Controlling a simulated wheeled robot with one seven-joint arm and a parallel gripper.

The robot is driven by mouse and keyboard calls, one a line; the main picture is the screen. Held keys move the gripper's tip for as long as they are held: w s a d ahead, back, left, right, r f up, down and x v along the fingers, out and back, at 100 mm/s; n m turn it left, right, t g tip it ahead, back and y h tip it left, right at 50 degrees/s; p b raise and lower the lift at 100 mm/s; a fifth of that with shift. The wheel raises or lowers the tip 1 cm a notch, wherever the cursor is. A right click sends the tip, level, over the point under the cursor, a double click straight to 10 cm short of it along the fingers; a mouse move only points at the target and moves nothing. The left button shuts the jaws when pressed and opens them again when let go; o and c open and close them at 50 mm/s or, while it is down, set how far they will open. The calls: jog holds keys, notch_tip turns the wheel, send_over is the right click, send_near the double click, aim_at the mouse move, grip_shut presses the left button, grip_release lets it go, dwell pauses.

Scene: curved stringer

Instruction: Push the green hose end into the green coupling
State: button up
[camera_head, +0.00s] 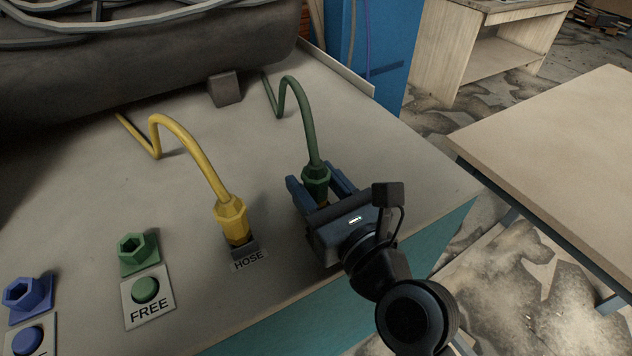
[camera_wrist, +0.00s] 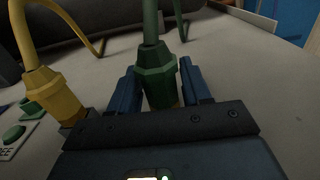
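The green hose end (camera_head: 316,184) is a green hexagonal fitting on a green hose that arcs up and back; it also shows in the wrist view (camera_wrist: 157,78). My gripper (camera_head: 322,185) has its blue fingers on both sides of it with no clear gap, so it looks shut on the hose end. In the wrist view the gripper (camera_wrist: 160,85) frames the fitting from both sides. The fitting's lower tip is mostly hidden by my gripper. The green coupling (camera_head: 132,247) is an open hexagonal socket at the left, above a green button (camera_head: 145,290) marked FREE, well apart from my gripper.
A yellow hose end (camera_head: 231,218) stands in a dark holder labelled HOSE, between my gripper and the green coupling. A blue coupling (camera_head: 27,293) is farther left. A dark cylinder (camera_head: 150,65) lies along the back. A table (camera_head: 560,150) stands at the right.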

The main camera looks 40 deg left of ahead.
jog(key=c, duration=0.8)
